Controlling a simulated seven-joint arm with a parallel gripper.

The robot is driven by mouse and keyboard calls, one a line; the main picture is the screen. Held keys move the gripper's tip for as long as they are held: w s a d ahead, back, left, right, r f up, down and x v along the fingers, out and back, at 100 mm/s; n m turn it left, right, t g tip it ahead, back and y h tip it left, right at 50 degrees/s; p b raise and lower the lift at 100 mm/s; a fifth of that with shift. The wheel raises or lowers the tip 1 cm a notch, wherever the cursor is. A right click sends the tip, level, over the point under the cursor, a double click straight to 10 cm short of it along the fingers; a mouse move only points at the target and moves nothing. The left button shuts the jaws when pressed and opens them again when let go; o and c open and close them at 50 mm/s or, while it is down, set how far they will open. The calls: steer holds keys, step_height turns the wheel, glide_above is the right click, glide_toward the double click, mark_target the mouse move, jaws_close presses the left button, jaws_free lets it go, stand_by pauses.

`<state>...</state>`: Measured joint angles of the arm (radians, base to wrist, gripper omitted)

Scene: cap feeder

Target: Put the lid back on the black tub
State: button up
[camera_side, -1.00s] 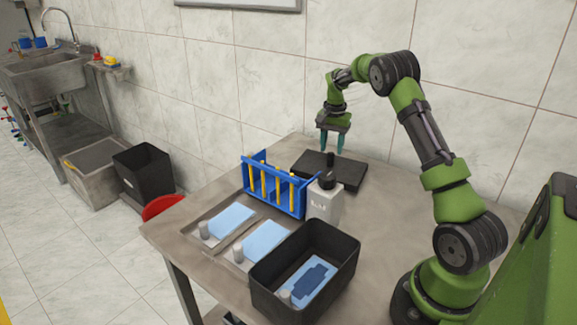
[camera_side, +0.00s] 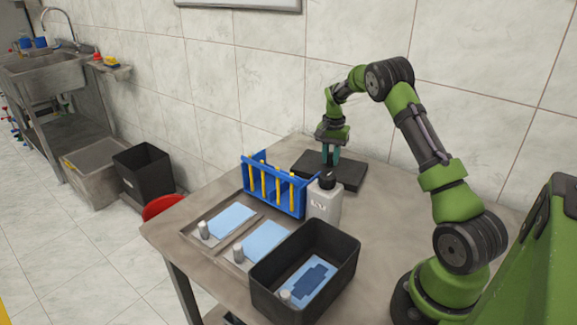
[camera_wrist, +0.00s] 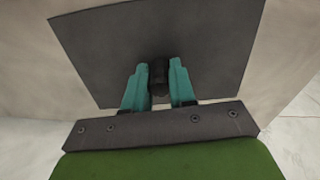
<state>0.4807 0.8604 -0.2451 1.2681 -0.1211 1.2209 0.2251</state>
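The lid (camera_side: 350,174) is a flat dark plate with an upright knob, lying at the back of the table. In the wrist view the lid (camera_wrist: 205,40) fills the middle, and its black knob (camera_wrist: 158,72) stands between my teal fingers. My gripper (camera_side: 331,160) is low over the lid, its fingers closed in against both sides of the knob; it also shows in the wrist view (camera_wrist: 159,84). The lid appears to rest on the table. The black tub (camera_side: 318,238) stands open at the front of the table, with a blue item (camera_side: 305,283) inside.
A grey bottle with a black top (camera_side: 323,203) stands between the lid and the tub. A blue rack (camera_side: 277,193) with yellow sticks is left of it. Trays with light blue pads (camera_side: 263,242) lie left of the tub. The table right of the bottle is clear.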

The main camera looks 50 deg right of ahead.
mark_target(331, 153)
steer(key=shift+r, duration=2.55)
jaws_close()
